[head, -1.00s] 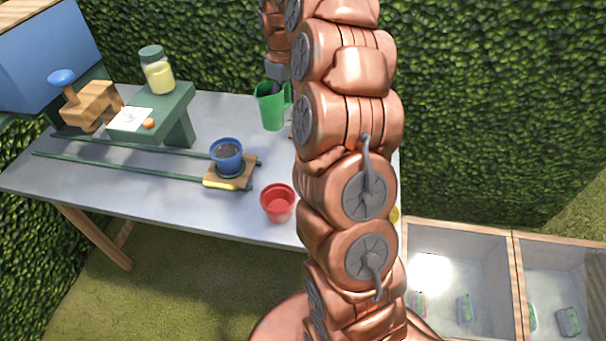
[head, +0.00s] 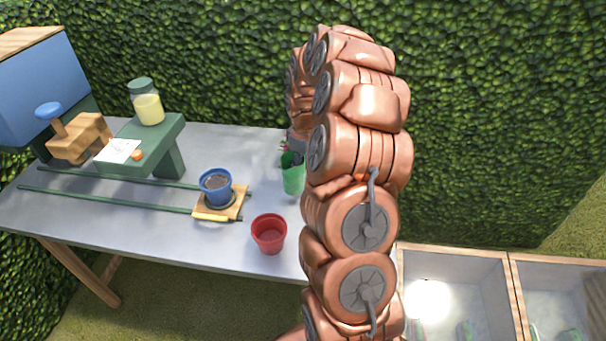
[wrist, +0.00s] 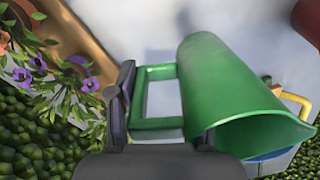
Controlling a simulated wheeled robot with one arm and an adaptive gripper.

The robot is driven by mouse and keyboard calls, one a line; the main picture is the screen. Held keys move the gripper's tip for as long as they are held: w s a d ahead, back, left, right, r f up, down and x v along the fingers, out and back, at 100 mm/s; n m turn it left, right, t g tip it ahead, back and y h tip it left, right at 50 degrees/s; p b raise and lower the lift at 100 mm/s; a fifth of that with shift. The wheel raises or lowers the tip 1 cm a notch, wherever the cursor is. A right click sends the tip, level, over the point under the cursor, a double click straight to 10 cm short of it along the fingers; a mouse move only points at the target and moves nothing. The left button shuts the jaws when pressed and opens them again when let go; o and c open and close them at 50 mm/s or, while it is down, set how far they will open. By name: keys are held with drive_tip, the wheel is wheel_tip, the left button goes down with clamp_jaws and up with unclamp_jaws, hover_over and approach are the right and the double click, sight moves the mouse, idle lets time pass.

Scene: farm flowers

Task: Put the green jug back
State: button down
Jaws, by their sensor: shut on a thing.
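The green jug (head: 292,178) is by the back right part of the grey table in the head view, partly hidden behind my arm. In the wrist view the green jug (wrist: 225,90) is large and close, its mouth toward the lower right and its square handle on the left. My gripper (wrist: 135,125) is shut on the jug at the handle side; the exact contact is partly hidden. In the head view the gripper is mostly hidden by my arm. I cannot tell whether the jug's base touches the table.
A red pot (head: 269,233) stands near the table's front edge. A blue pot (head: 215,188) sits on a wooden carriage (head: 236,209) on green rails. A green stand (head: 168,150) holds a jar (head: 147,103). Flowers (wrist: 75,80) and a yellow handle (wrist: 295,103) are near the jug.

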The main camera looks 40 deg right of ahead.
sight(303, 176)
drive_tip(key=shift+f+p, duration=0.5)
drive_tip(key=shift+f, duration=1.4)
drive_tip(key=shift+f, duration=0.2)
drive_tip(key=shift+c, duration=2.4)
unclamp_jaws()
drive_tip(key=shift+r, duration=0.1)
wheel_tip(303, 176, up, 11)
drive_tip(key=b, duration=0.2)
drive_tip(key=shift+w+r+b, duration=0.1)
drive_tip(key=shift+r+b, duration=0.1)
drive_tip(key=shift+b, duration=0.15)
drive_tip(key=shift+r, duration=0.45)
